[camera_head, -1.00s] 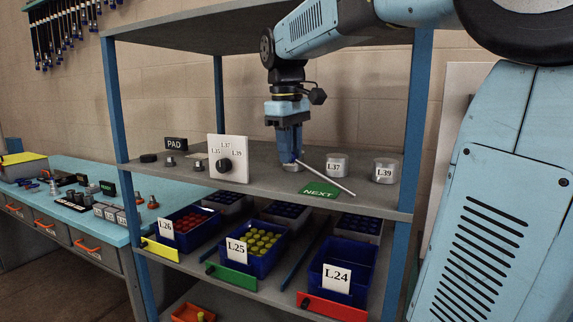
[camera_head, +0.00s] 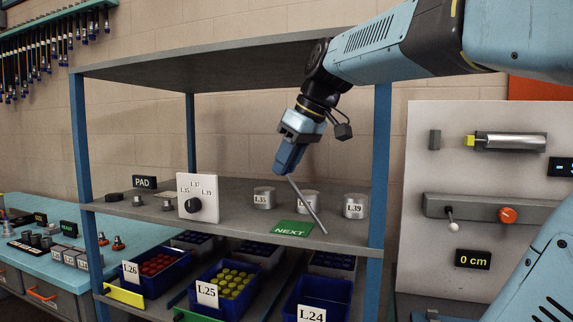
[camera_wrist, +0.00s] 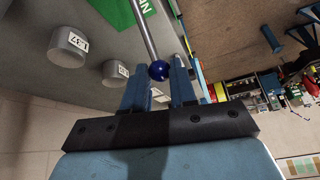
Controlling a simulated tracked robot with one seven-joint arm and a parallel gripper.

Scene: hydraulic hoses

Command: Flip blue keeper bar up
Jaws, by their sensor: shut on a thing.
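My gripper (camera_head: 286,172) is above the grey shelf, tilted, with its fingers (camera_wrist: 160,82) closed at the end of a thin metal rod (camera_head: 308,207). The rod slants down to the right, past the green NEXT plate. In the wrist view the rod (camera_wrist: 146,32) ends in a dark blue ball (camera_wrist: 158,70) between the fingertips. A yellow bar (camera_head: 124,295) lies before the L26 bin, and part of a green bar (camera_head: 190,315) shows before the L25 bin. I cannot make out a blue keeper bar.
Canisters L35 (camera_head: 263,198), L37 (camera_head: 306,200) and L39 (camera_head: 355,206) stand on the shelf near the rod. The NEXT plate (camera_head: 290,230) is at the shelf edge. A dial box (camera_head: 198,197) stands left. A grey panel (camera_head: 480,180) with lever and knob stands right.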

